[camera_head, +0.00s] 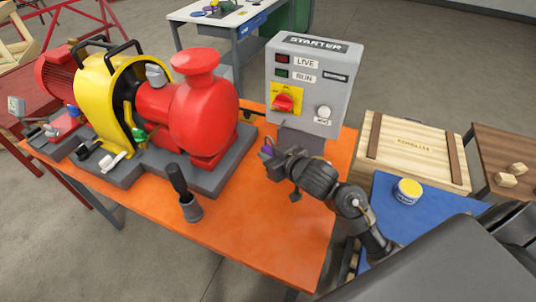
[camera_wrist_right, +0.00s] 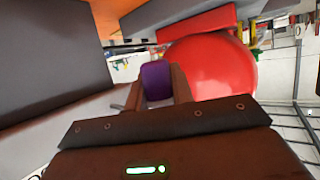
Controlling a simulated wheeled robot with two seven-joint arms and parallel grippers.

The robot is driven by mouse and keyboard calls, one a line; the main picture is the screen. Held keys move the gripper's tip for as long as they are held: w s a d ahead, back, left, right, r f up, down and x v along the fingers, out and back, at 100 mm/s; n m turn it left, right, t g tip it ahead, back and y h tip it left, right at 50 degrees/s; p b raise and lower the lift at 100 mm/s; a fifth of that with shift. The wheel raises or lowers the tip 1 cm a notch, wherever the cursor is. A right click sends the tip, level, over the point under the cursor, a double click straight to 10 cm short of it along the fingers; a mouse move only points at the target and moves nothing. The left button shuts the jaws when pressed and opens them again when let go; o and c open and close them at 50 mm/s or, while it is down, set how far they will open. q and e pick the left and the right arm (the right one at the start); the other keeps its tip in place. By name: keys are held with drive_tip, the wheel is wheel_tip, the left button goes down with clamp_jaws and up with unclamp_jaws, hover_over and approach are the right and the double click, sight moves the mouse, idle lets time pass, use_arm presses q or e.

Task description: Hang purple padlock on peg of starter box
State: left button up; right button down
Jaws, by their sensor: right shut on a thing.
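The grey starter box (camera_head: 312,85) stands upright at the back right of the orange table, with a red switch on a yellow plate and a pale round knob. My right gripper (camera_head: 268,158) is low in front of the box's lower left part. It is shut on the purple padlock (camera_head: 267,150), of which only a small part shows. In the right wrist view the purple padlock (camera_wrist_right: 156,82) sits between the fingers; its shackle is hard to make out. I cannot clearly make out the peg. My left gripper is out of view.
The red pump (camera_head: 205,115) with its yellow guard (camera_head: 93,80) fills the table's left side. A black-handled tool (camera_head: 183,190) stands upright on the orange table (camera_head: 245,225). Right are a wooden crate (camera_head: 415,150) and a yellow-lidded tin (camera_head: 407,191). The front of the table is clear.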

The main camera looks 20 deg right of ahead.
drive_tip(key=w+d, duration=0.4)
drive_tip(key=w+d+f, duration=0.1)
drive_tip(key=d, duration=0.1)
drive_tip(key=shift+w+d+p, duration=0.3)
drive_tip(key=shift+w+p, duration=0.05)
drive_tip(key=shift+w, duration=0.05)
idle(0.6)
drive_tip(key=shift+d+f, duration=0.1)
drive_tip(key=shift+f, duration=0.15)
idle(0.4)
drive_tip(key=c, duration=1.1)
unclamp_jaws()
drive_tip(key=p+v, duration=0.1)
drive_tip(key=v, duration=1)
drive_tip(key=shift+r, duration=0.15)
drive_tip(key=shift+w+a, duration=0.1)
drive_tip(key=shift+a, duration=0.2)
